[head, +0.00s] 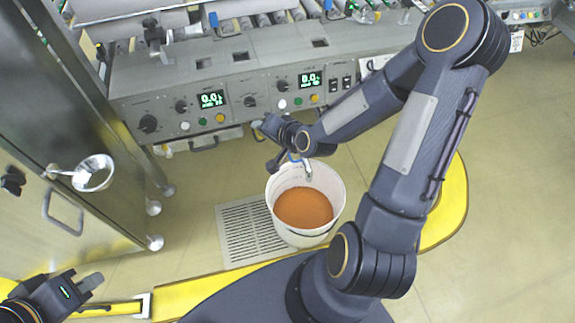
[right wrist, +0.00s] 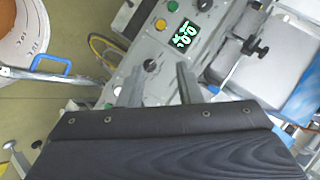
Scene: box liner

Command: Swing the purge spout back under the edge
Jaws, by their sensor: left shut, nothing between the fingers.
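The purge spout (head: 307,170) is a silver pipe with a blue lever. In the head view its tip hangs over the back of the white bucket (head: 337,207), which holds orange-brown liquid. In the right wrist view the spout (right wrist: 88,77) runs from the bucket at the left toward the machine. My right gripper (right wrist: 157,70) is open and empty, beside the spout on the machine side; the head view shows it just behind the bucket, below the panel, partly hidden by its own wrist. My left gripper (head: 92,283) is shut and empty at the lower left, far from the spout.
The machine's control panel (head: 235,105) with knobs and green displays stands just behind the right gripper. A steel cabinet (head: 75,130) with a small round cup (head: 94,173) is at the left. A floor grate (head: 248,232) lies beside the bucket. Open floor lies at the right.

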